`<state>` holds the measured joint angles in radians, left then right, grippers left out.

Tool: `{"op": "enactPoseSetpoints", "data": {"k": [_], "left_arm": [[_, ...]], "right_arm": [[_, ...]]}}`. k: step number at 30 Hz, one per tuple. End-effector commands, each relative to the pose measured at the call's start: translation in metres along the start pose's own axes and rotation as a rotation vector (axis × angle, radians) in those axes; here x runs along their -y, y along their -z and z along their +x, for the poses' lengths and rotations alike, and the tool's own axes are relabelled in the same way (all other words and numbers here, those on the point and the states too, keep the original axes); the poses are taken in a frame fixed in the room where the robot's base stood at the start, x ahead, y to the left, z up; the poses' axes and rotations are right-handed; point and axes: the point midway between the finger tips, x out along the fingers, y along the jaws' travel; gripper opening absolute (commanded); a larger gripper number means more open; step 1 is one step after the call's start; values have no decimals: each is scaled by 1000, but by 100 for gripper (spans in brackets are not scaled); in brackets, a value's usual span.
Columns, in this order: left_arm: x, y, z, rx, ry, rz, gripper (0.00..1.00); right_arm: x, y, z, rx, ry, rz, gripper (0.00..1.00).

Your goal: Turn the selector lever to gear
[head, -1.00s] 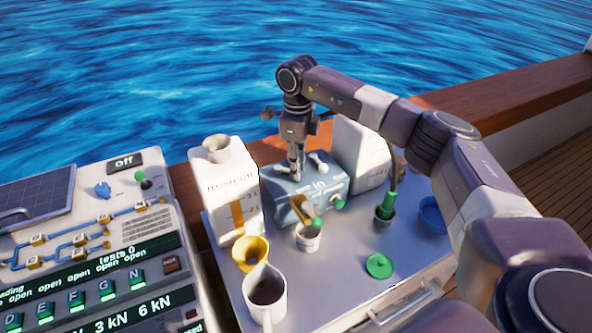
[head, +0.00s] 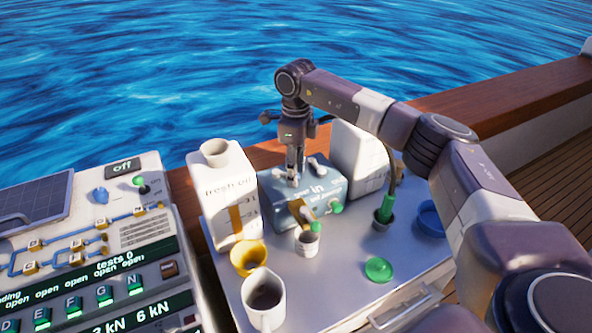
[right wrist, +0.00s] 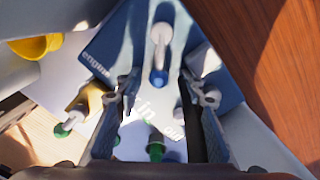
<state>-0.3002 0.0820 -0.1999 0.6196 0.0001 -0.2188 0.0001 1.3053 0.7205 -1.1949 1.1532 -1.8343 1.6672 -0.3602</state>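The blue engine box (head: 325,187) stands on the grey bench, with "in" lettered on its top. In the right wrist view, a pale lever with a blue tip (right wrist: 160,45) stands on the box (right wrist: 115,45), just beyond my fingertips. It appears to be the selector lever; I see no gear label. A brass-coloured lever with a green end (right wrist: 82,108) is left of the fingers, and a green knob (right wrist: 156,150) is low between them. My right gripper (head: 294,180) points down over the box; in the wrist view (right wrist: 160,95) its fingers are apart and empty. My left gripper is out of view.
A white fresh oil container (head: 222,185) stands left of the box and a white block (head: 360,150) right of it. A yellow funnel (head: 249,257), a white jug (head: 264,300) and a small cup (head: 307,242) stand in front. A wooden rail (head: 500,105) runs behind.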

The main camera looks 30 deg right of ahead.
Motion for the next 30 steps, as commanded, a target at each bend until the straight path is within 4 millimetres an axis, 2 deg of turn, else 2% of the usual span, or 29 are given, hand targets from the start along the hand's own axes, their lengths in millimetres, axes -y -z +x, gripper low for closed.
{"op": "enactPoseSetpoints", "data": {"k": [5, 12, 18, 24, 30], "left_arm": [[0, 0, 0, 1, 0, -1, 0], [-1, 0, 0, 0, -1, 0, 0], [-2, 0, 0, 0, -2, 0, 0], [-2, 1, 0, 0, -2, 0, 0], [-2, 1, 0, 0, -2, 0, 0]], "right_arm": [[1, -1, -18, 4, 3, 0, 36], [1, -1, -70, 5, 3, 0, 36], [1, -1, -104, 4, 2, 0, 36], [0, 0, -119, 2, 1, 0, 36], [0, 0, -120, 1, 0, 0, 36]]}}
